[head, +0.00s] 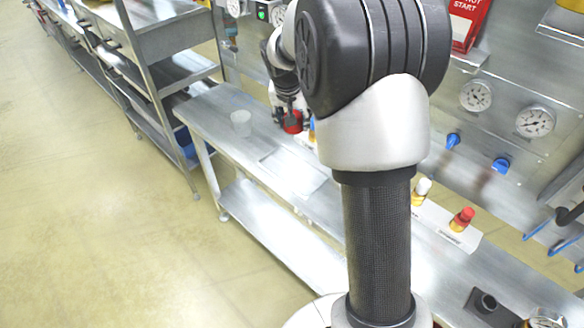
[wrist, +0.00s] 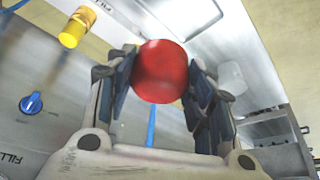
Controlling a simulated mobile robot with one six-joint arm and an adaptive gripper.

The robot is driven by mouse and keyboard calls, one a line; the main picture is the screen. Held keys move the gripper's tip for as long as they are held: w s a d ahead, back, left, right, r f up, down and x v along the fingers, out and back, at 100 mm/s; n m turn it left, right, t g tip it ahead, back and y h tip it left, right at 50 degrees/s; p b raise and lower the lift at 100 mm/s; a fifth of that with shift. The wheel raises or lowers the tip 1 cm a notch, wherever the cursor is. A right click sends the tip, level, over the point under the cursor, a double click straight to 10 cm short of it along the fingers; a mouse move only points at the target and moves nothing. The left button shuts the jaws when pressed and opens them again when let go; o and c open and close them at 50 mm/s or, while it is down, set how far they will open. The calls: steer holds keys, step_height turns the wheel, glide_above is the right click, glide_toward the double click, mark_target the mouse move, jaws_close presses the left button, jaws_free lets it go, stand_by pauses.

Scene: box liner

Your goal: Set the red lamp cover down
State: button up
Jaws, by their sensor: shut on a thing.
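The red lamp cover (wrist: 160,71) is a rounded red cap between the two fingers of my gripper (wrist: 163,85) in the wrist view. My gripper is shut on it, with a finger on each side. In the head view the red cover (head: 292,122) shows small at the end of my gripper (head: 291,117), over the metal bench (head: 205,117). Whether it touches the bench cannot be told. My arm hides part of the bench in the head view.
A clear cup (head: 241,123) stands on the bench left of my gripper. A flat pale plate (head: 293,171) lies in front. A white-capped lamp (head: 421,191) and a red-capped lamp (head: 462,219) stand to the right. A panel with gauges (head: 476,95) rises behind.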

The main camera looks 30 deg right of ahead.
step_height(320, 180, down, 17)
steer(key=b, duration=0.5)
steer(key=shift+f, duration=0.15)
steer(key=shift+f, duration=0.15)
steer(key=o, duration=0.6)
steer(key=shift+f+b, duration=0.1)
steer(key=shift+b, duration=0.2)
steer(key=o, duration=0.5)
steer(key=shift+c, duration=0.2)
steer(key=shift+r, duration=0.2)
